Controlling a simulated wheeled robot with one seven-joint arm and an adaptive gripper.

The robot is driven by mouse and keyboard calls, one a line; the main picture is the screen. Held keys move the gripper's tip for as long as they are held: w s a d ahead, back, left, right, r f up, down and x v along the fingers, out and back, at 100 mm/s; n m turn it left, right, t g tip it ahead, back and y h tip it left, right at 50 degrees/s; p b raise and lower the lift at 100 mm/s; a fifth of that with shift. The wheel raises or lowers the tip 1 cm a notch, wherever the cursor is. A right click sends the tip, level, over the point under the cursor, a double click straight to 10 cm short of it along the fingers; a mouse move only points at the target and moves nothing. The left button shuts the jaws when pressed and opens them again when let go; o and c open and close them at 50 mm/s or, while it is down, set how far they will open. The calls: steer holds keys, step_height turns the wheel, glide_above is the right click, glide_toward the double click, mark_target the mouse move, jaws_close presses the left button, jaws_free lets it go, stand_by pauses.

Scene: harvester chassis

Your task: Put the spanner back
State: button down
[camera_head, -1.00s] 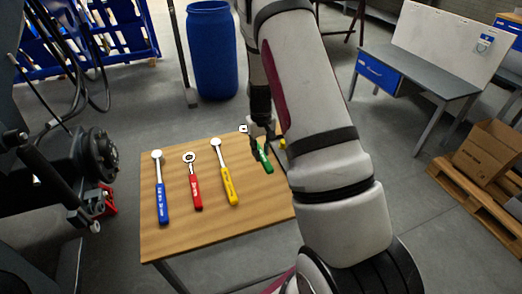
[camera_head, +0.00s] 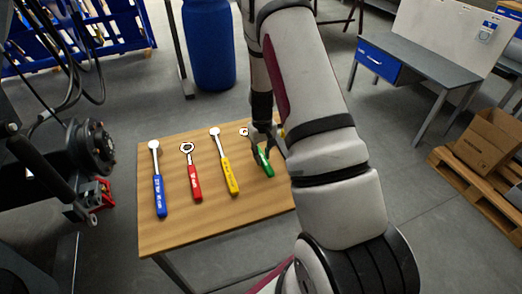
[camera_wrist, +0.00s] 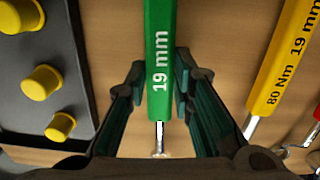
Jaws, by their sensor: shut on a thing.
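The green spanner (camera_head: 264,163), marked 19 mm, lies at the right side of the wooden table, its metal head (camera_head: 244,131) pointing away. Its green handle (camera_wrist: 160,60) fills the middle of the wrist view, with a short metal shaft below it. My gripper (camera_head: 266,149) is over the handle, with one finger on each side. In the wrist view my gripper (camera_wrist: 162,105) is shut on the handle near its shaft end. I cannot tell whether the spanner is touching the table or slightly above it.
On the table (camera_head: 215,222), blue (camera_head: 160,195), red (camera_head: 194,180) and yellow (camera_head: 230,178) tools lie to the left. A dark tray (camera_wrist: 40,100) with yellow-capped pegs is beside the spanner. Machine parts (camera_head: 90,150) stand left of the table.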

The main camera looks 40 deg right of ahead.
steer(key=shift+f, duration=0.3)
steer(key=c, duration=1.3)
jaws_free()
step_height(320, 180, up, 12)
